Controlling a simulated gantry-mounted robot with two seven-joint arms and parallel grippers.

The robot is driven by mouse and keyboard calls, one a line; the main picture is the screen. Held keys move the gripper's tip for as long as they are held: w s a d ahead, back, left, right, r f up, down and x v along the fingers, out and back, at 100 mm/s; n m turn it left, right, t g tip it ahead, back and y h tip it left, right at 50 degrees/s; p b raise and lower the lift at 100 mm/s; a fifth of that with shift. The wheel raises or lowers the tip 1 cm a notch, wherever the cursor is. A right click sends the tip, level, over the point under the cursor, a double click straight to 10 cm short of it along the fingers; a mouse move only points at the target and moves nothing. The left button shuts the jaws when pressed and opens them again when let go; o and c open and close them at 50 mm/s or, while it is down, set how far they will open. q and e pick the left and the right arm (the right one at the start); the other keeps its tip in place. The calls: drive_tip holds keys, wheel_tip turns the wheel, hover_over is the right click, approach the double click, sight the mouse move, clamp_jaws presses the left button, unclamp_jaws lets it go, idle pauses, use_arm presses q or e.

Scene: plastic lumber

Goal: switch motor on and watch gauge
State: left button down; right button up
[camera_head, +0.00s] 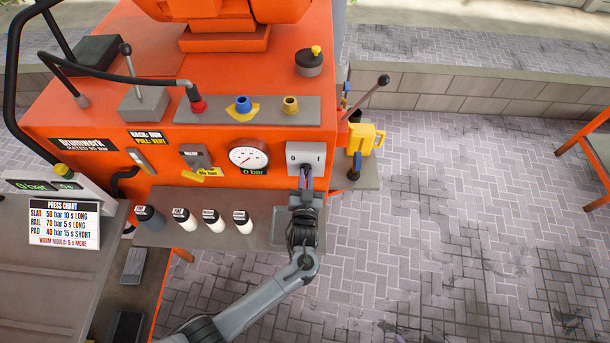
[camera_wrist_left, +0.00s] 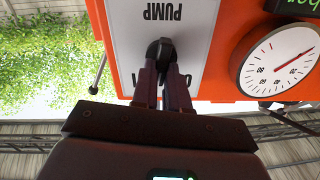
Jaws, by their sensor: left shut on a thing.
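The motor switch is a black knob (camera_wrist_left: 160,52) on a pale plate (camera_head: 294,157), lettered PUMP in the left wrist view, on the front of the orange machine (camera_head: 100,118). My left gripper (camera_head: 305,180) reaches up to this plate. In the left wrist view the left gripper (camera_wrist_left: 161,85) is shut on the knob, its fingers on either side. The fingers hide part of the plate's lettering. The round gauge (camera_head: 248,157) sits left of the switch, with a green 0 bar readout (camera_head: 254,171) under it. The gauge (camera_wrist_left: 280,62) also shows in the wrist view. My right gripper is not in view.
A grey shelf (camera_head: 265,235) below the panel bears several dark and white cylinders (camera_head: 186,219). A press chart (camera_head: 64,221) stands at left. A lever (camera_head: 368,93) and a yellow fitting (camera_head: 363,139) stick out right of the switch.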

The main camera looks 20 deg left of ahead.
use_arm(q)
drive_tip(key=m+p, duration=0.1)
drive_tip(key=m, duration=0.2)
drive_tip(key=shift+d, duration=0.15)
drive_tip(key=shift+m, duration=1)
drive_tip(key=shift+f, duration=0.1)
drive_tip(key=c, duration=1.1)
unclamp_jaws()
drive_tip(key=shift+c, duration=0.2)
drive_tip(key=shift+d, duration=0.1)
drive_tip(key=shift+s, duration=0.3)
drive_tip(key=v, duration=1)
